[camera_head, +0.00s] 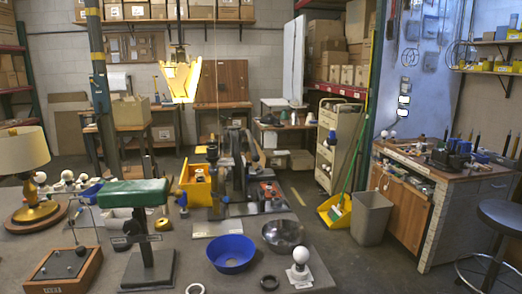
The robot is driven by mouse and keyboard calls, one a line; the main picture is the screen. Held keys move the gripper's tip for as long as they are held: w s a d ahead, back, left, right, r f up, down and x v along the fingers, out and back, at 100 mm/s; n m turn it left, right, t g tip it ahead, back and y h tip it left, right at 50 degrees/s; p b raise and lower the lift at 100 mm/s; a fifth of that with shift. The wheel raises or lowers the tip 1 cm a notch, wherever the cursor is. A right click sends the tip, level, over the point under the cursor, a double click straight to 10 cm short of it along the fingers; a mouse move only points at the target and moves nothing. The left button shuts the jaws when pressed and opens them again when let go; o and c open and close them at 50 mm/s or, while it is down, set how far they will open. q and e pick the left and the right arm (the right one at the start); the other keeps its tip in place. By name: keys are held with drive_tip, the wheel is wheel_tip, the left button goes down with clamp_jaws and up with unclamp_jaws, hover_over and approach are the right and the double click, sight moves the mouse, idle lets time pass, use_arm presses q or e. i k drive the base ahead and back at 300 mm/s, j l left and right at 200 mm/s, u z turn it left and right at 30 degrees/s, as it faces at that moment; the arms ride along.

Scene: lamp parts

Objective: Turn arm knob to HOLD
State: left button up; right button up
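A green padded top (133,192) sits on a dark upright stand on the workbench, left of centre. A dark lever with small pale labels (121,243) is beside the stand's post. A wooden box (64,271) with a dark top panel, small fittings and a front label stands at the front left. I cannot tell which part is the arm knob, and no HOLD mark is legible. A lamp with a cream shade (22,150) and brass base stands at the far left. Neither of my grippers is visible.
On the bench are a blue bowl (231,253), a metal bowl (283,235), a black ring (269,282), a white ring (195,288) and a bulb on a stand (299,256). A yellow bin (197,185) stands behind. Floor is open right of the bench, before a stool (498,216).

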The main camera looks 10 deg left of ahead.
sight(210, 142)
drive_tip(key=u, duration=0.75)
drive_tip(key=l, duration=0.15)
